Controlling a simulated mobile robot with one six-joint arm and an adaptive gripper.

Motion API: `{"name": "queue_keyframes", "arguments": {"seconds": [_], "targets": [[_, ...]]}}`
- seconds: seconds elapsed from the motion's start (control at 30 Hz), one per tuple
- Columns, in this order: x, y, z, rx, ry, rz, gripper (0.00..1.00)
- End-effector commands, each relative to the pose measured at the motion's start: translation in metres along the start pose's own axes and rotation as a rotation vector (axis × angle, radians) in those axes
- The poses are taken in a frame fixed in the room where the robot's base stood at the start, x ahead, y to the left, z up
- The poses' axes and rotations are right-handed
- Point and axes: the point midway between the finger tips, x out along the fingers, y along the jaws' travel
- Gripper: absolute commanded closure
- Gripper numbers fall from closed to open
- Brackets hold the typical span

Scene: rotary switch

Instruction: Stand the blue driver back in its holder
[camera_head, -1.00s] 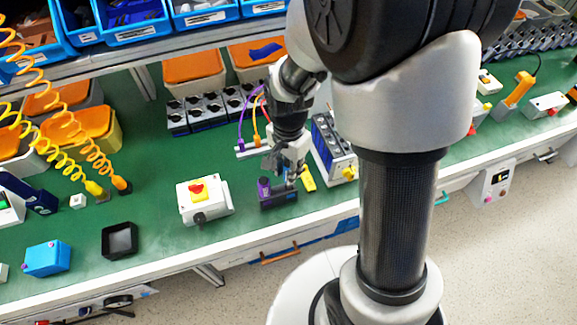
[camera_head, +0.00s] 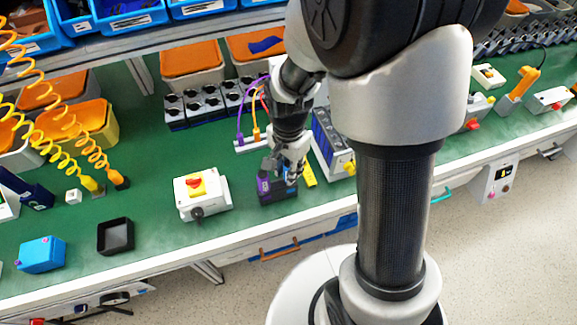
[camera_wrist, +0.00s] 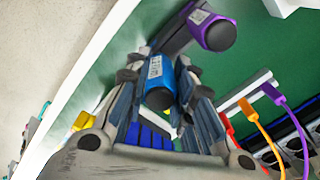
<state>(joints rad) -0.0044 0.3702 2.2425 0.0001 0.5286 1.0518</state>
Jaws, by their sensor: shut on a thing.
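The blue driver (camera_wrist: 160,82) stands between the fingers of my gripper (camera_wrist: 160,75) in the wrist view, its handle end facing the camera. My gripper is shut on it. The dark holder (camera_head: 280,197) sits on the green bench near its front edge, with a purple driver (camera_head: 264,185) standing at its left. The holder (camera_wrist: 178,42) and the purple driver (camera_wrist: 215,32) also show just beyond the fingers in the wrist view. My gripper (camera_head: 288,176) is at the holder's right part. The blue driver's lower end is hidden, so I cannot tell whether it is inside the holder.
A white switch box with a red knob (camera_head: 197,184) stands left of the holder. A grey and blue unit (camera_head: 330,145) stands to the right, with a yellow object (camera_head: 309,176) between. A white strip with coloured cables (camera_head: 248,144) lies behind. A black tray (camera_head: 115,236) is farther left.

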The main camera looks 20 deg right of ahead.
Motion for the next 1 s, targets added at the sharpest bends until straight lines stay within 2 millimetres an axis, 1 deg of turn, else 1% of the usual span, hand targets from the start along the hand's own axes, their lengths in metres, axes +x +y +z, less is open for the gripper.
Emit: {"name": "queue_keyframes", "arguments": {"seconds": [0.43,0.47,0.8,1.0], "targets": [[0.014,0.0,0.0,0.0,0.0,0.001,1.0],[0.014,0.0,0.0,0.0,0.0,0.001,0.76],[0.013,0.0,0.0,0.0,0.0,0.0,0.54],[0.013,0.0,0.0,0.0,0.0,0.0,0.54]]}}
